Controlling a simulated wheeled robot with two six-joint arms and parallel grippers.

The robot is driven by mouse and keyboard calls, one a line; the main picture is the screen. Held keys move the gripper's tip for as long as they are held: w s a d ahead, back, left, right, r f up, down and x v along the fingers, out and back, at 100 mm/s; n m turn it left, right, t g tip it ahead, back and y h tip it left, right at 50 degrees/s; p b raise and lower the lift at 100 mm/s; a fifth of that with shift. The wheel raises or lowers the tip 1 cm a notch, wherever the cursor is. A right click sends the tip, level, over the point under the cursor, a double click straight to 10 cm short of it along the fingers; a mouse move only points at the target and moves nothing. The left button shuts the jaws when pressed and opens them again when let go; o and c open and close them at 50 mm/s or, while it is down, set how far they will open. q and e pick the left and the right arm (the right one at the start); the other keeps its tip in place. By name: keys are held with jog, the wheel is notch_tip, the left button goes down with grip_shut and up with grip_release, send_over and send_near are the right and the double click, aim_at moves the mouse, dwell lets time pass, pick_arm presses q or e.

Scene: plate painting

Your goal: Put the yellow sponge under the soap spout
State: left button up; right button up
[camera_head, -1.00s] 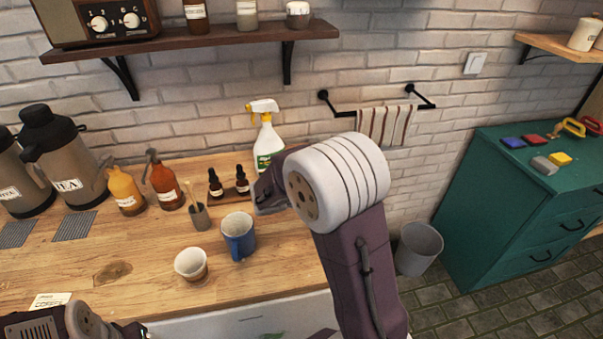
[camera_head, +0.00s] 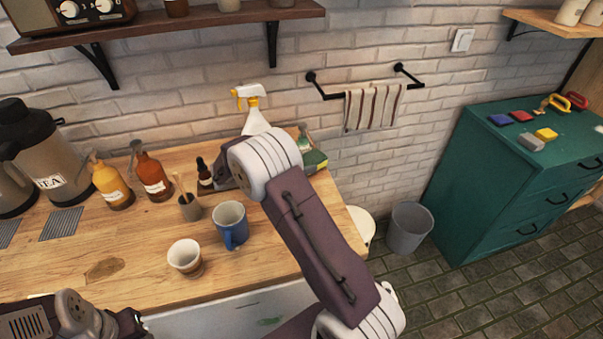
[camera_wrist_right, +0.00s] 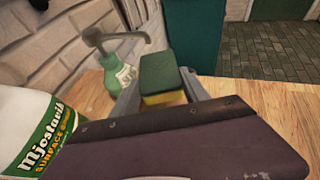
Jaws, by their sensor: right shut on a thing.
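The yellow sponge with a dark green top (camera_wrist_right: 160,82) is held between the fingers of my right gripper (camera_wrist_right: 163,94), near the counter at its right end. In the head view the sponge (camera_head: 316,160) shows just right of my right wrist, which hides most of the gripper. The green soap bottle (camera_wrist_right: 116,72) stands close to the left of the sponge in the right wrist view. Its grey soap spout (camera_wrist_right: 122,37) reaches toward the sponge. Whether the spout tip is directly over the sponge is unclear. My left gripper (camera_head: 138,325) is at the lower left, its jaw opening unclear.
A white spray bottle (camera_head: 254,115) stands close behind my right wrist. A blue mug (camera_head: 231,225), a white cup (camera_head: 186,257), brown and amber bottles (camera_head: 154,177) stand on the wooden counter (camera_head: 130,285). A grey bin (camera_head: 408,228) stands on the floor to the right.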

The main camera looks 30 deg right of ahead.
notch_tip(320, 180, down, 4)
jog(key=shift+w+f, duration=0.1)
jog(key=o, duration=1.4)
jog(key=shift+f, duration=0.1)
jog(key=shift+a+r, duration=0.2)
jog(key=shift+r, duration=0.1)
jog(key=v, duration=0.7)
